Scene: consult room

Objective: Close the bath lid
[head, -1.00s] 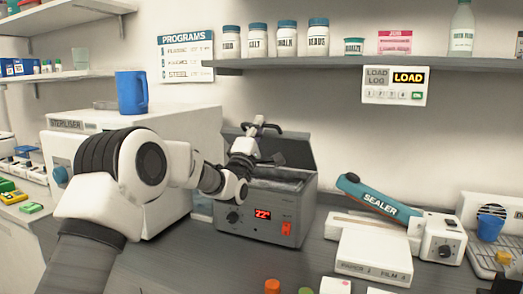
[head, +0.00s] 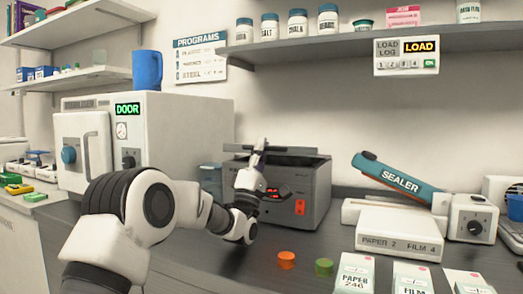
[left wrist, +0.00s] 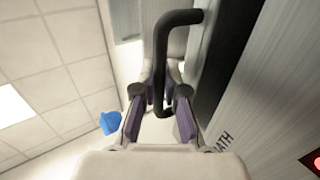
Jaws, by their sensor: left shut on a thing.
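The bath (head: 313,192) is a grey box on the counter with an orange display and an orange switch on its front. Its dark lid (head: 295,151) lies low over the top, seen nearly edge-on; whether it touches the rim I cannot tell. My left gripper (head: 261,148) reaches over the bath front and partly hides the display and lid. In the left wrist view, the black bar handle (left wrist: 161,55) runs between the fingers of the left gripper (left wrist: 160,100), which is shut on it. My right gripper is not in view.
A white steriliser (head: 185,128) stands left of the bath, with a blue jug (head: 147,70) on top. A sealer (head: 400,182) stands to the right. Orange (head: 286,260) and green (head: 324,267) caps lie on the counter in front. A shelf (head: 350,46) hangs above.

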